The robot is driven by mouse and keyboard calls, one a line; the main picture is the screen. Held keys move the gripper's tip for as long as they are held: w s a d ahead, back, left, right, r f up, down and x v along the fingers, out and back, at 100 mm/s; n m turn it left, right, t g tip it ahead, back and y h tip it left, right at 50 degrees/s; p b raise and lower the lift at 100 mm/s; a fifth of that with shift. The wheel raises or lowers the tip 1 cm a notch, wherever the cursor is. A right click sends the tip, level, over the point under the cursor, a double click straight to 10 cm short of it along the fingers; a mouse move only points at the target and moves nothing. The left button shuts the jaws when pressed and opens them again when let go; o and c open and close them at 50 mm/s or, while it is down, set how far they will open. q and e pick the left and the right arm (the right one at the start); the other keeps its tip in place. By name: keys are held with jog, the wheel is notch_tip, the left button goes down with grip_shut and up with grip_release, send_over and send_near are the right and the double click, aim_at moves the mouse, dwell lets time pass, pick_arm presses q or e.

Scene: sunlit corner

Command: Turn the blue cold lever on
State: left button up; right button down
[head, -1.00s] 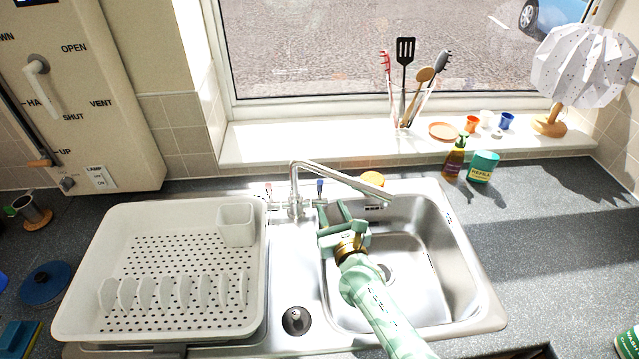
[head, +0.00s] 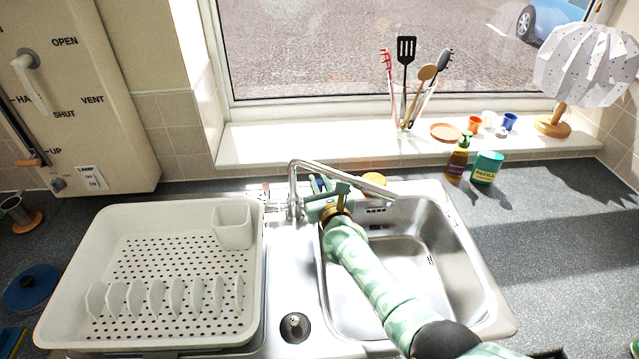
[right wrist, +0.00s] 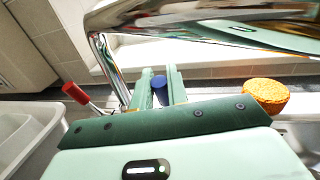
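The chrome tap (head: 292,187) stands behind the sink, its spout reaching right over the basin. The blue cold lever (right wrist: 160,90) shows between the two fingers of my right gripper (right wrist: 160,86) in the right wrist view. The fingers are close together, with no clear gap beside the blue tip. In the head view my right gripper (head: 322,194) is at the tap's right side, under the spout, and mostly hides the lever. The red lever (right wrist: 76,92) is on the tap's left side, apart from the gripper. My left gripper is not in view.
The spout (right wrist: 190,16) passes close above my right gripper. An orange-topped round thing (head: 374,180) sits behind the basin. A white dish rack (head: 75,290) fills the left drainer. A bottle (head: 458,160) and a green refill tub (head: 487,168) stand right. The basin (head: 410,270) is empty.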

jog(key=shift+s+f, duration=0.1)
jog(key=shift+f, duration=0.1)
jog(key=t+b, duration=0.1)
jog(key=b, duration=0.1)
jog(key=shift+s+f+b, duration=0.25)
jog(key=shift+s+b, duration=0.1)
jog(key=shift+b, duration=0.05)
jog(key=shift+s+r, duration=0.1)
jog(key=shift+s, duration=0.05)
jog(key=shift+r, duration=0.15)
jog(key=c, duration=1.4)
grip_release()
jog(key=shift+s, duration=0.4)
jog(key=s+d+f+p, duration=0.2)
jog(key=s+d+p, duration=0.1)
jog(key=s, duration=1.2)
